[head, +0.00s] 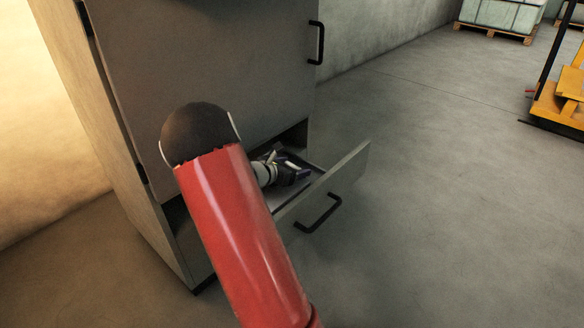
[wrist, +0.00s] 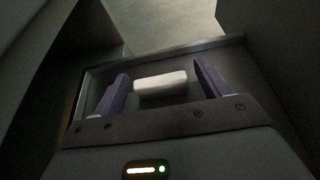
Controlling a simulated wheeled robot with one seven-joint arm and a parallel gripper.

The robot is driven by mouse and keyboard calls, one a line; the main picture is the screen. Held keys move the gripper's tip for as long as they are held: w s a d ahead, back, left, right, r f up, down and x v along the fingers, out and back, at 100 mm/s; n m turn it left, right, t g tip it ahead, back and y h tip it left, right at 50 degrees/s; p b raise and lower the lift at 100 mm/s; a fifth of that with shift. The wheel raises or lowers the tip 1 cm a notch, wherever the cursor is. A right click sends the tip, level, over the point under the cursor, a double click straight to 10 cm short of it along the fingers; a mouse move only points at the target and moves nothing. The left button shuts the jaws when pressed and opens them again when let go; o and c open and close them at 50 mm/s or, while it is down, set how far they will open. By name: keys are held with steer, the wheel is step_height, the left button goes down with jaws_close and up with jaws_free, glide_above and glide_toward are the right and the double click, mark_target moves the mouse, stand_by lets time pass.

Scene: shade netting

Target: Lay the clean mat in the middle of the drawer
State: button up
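The drawer (head: 345,177) is pulled out at the bottom of a grey cabinet, its front panel facing right. My gripper (head: 290,174) is inside the drawer opening, low over its floor. In the wrist view my gripper (wrist: 161,70) has its two purple fingers wide apart. A small pale block-like thing (wrist: 160,83) shows between them, with a gap on each side; I cannot tell what it is. A flat grey rectangle with a lighter edge (wrist: 97,80) lies beneath; I cannot tell whether it is the mat or the drawer floor. My red arm hides part of the drawer.
The cabinet (head: 215,75) rises directly above the drawer and has a closed door with a black handle (head: 316,43). The concrete floor (head: 440,200) to the right is clear. A loaded pallet (head: 500,22) and a yellow lifting truck (head: 562,95) stand farther back.

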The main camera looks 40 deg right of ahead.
steer(key=shift+r+p, duration=0.2)
steer(key=shift+p, duration=0.1)
step_height(320, 180, up, 4)
glide_above(266, 193)
steer(key=shift+d+r+p, duration=0.1)
steer(key=shift+r+p, duration=0.1)
steer(key=shift+p, duration=0.2)
